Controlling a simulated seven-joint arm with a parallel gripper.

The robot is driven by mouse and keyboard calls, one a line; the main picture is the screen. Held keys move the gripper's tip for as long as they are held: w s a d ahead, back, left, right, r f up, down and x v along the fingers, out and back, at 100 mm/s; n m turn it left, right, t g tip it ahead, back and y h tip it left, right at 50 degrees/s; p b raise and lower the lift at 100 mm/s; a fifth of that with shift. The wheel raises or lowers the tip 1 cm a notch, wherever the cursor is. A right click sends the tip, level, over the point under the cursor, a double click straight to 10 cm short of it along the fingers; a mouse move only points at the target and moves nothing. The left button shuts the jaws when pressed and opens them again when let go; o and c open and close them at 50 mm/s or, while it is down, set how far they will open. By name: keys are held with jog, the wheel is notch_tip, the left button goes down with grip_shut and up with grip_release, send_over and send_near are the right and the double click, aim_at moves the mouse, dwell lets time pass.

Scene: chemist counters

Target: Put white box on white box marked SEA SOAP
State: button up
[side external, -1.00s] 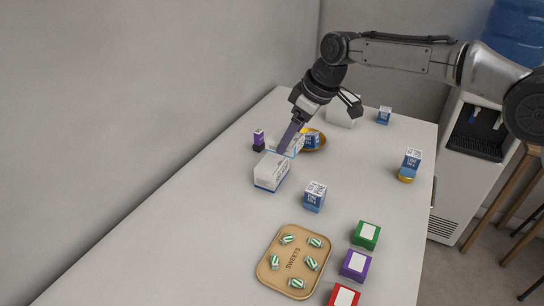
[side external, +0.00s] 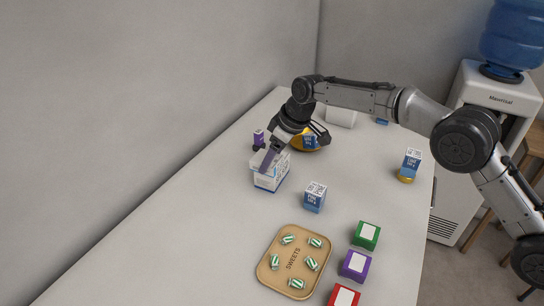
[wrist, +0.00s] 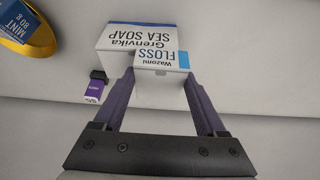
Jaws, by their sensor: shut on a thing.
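The white box marked SEA SOAP (side external: 268,183) stands on the counter; its lettered face (wrist: 138,38) shows in the wrist view. My gripper (side external: 268,161) is shut on a smaller white box with a blue strip, marked FLOSS (wrist: 158,60), with one purple finger on each side of it. In the side view the held white box (side external: 281,161) is at the top of the SEA SOAP box, partly hidden by a finger. In the wrist view it overlaps the soap box's edge. I cannot tell whether the two boxes touch.
A small purple bottle with a black cap (side external: 258,138) stands close on the left. A yellow bowl (side external: 322,141) with a blue MINT box (side external: 309,142) is just behind. A blue-and-white box (side external: 315,197) stands at right; the sweets tray (side external: 264,278) lies in front.

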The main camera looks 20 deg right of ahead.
jog(key=o, duration=1.3)
jog(key=shift+f, duration=0.1)
jog(key=v, duration=1.2)
jog(key=shift+r, duration=0.2)
